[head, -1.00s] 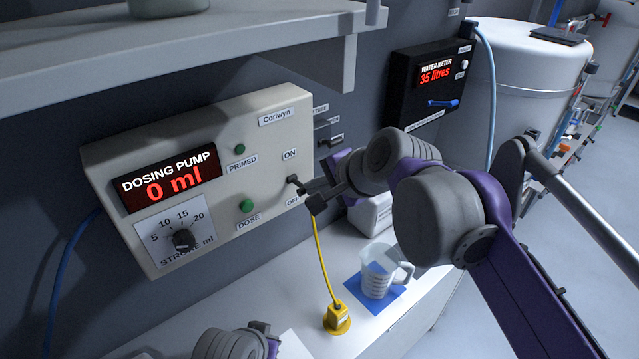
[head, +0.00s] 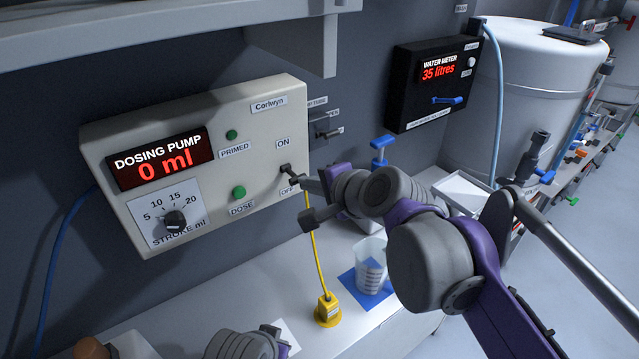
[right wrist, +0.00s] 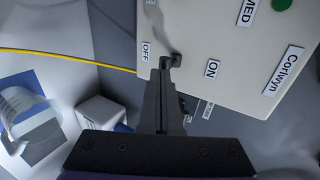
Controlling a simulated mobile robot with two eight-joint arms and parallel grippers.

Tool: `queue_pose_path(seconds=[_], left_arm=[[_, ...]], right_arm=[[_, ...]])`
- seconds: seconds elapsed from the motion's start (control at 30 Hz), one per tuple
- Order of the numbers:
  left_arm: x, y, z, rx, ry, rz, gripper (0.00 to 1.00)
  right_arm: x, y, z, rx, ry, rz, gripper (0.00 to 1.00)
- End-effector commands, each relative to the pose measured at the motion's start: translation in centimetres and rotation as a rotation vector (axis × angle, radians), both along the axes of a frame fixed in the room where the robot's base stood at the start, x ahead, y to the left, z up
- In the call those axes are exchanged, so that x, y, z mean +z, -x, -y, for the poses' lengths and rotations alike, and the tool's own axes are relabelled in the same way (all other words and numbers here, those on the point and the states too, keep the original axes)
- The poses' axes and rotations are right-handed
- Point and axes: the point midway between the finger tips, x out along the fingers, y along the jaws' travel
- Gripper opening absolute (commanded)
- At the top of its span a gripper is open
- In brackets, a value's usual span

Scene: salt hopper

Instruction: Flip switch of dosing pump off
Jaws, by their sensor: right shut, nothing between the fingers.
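The dosing pump (head: 240,115) is a pale box on the wall; its red display reads 0 ml. Its small dark toggle switch (head: 286,168) sits between the ON label (head: 283,143) and the OFF label (head: 288,191). It also shows in the right wrist view (right wrist: 175,61). My right gripper (head: 300,181) is shut and empty, its fingertips at the lever. In the right wrist view the closed fingers (right wrist: 163,75) overlap the lever's end; I cannot tell contact or lever position for certain. My left gripper (head: 270,332) is only partly visible at the bottom edge; its jaws are unclear.
A shelf (head: 150,38) overhangs the pump. Below are a yellow plug (head: 327,310) with its cable and a clear jug (head: 371,262) on a blue mat (head: 352,290). A black water meter (head: 420,105) reading 35 litres hangs to the right, beside a white tank (head: 510,95).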

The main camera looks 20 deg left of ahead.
Motion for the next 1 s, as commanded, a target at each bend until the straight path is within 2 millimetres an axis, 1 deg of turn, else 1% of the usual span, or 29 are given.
queue_pose_path(seconds=[0.1, 0.43, 0.77, 1.0], left_arm=[[-0.3, 0.1, 0.0, 0.0, 0.0, -0.002, 0.0], [-0.9, 0.4, 0.0, 0.0, 0.0, -0.007, 0.0], [-0.6, 0.3, 0.0, 0.0, 0.0, -0.005, 0.0], [0.4, -0.2, 0.0, 0.0, 0.0, 0.003, 0.0]], right_arm=[[-0.5, 0.0, -0.3, 0.001, 0.001, 0.0, 0.0], [-2.3, 0.0, -0.3, 0.001, 0.001, -0.001, 0.0], [-2.0, 0.0, -0.3, 0.0, 0.001, 0.0, 0.0], [-0.8, 0.0, -0.3, 0.001, 0.002, 0.001, 0.0]])
